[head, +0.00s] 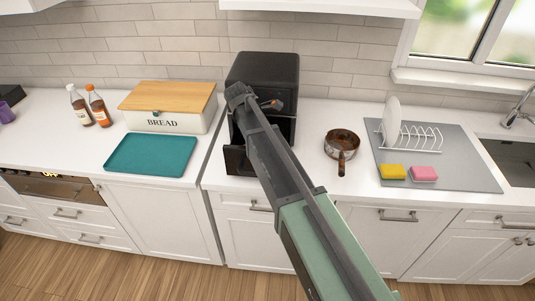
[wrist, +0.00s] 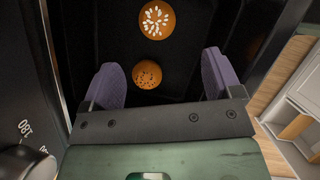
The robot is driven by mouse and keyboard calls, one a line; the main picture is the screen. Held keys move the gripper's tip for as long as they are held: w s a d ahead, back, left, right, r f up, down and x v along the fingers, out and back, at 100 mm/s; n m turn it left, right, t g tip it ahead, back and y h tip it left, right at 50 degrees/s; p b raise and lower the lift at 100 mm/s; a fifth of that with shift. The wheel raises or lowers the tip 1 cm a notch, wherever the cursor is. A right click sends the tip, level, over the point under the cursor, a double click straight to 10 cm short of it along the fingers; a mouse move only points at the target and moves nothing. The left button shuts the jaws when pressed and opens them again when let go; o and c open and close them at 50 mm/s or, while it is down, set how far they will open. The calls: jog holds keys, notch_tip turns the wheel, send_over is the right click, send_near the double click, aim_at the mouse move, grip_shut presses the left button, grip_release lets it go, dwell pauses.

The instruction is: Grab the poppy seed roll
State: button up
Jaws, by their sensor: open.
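The poppy seed roll (wrist: 149,75) is a small round orange-brown bun dotted with dark specks, on a dark surface inside the black appliance. My gripper (wrist: 161,66) is open, its two purple fingers apart on either side of the line to this roll. The roll shows between and slightly beyond the fingertips, and no contact is visible. A second roll with large pale seeds (wrist: 158,19) lies farther in. In the head view my arm reaches to the black appliance (head: 262,68) and covers part of its front; the fingers cannot be made out there.
The appliance's walls are close on both sides, with a dial (wrist: 28,162) at left. On the counter are a teal tray (head: 150,155), a bread box (head: 165,122), two bottles (head: 88,105), a brown pan (head: 341,145) and a dish rack (head: 412,137) on a grey mat (head: 455,170).

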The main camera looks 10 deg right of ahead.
jog(key=b+x, duration=0.1)
jog(key=x, duration=0.1)
jog(key=b+x, duration=0.2)
jog(key=shift+a+f, duration=0.1)
jog(key=shift+f, duration=0.35)
jog(key=shift+w+f, duration=0.1)
jog(key=shift+f, duration=0.05)
jog(key=shift+d, duration=0.2)
jog(key=b+x, duration=0.5)
jog(key=shift+w+a+f, duration=0.1)
jog(key=shift+w, duration=0.05)
jog(key=shift+r, duration=0.25)
jog(key=c, duration=1)
jog(key=shift+r, duration=0.1)
notch_tip(320, 180, up, 20)
jog(key=p, duration=2)
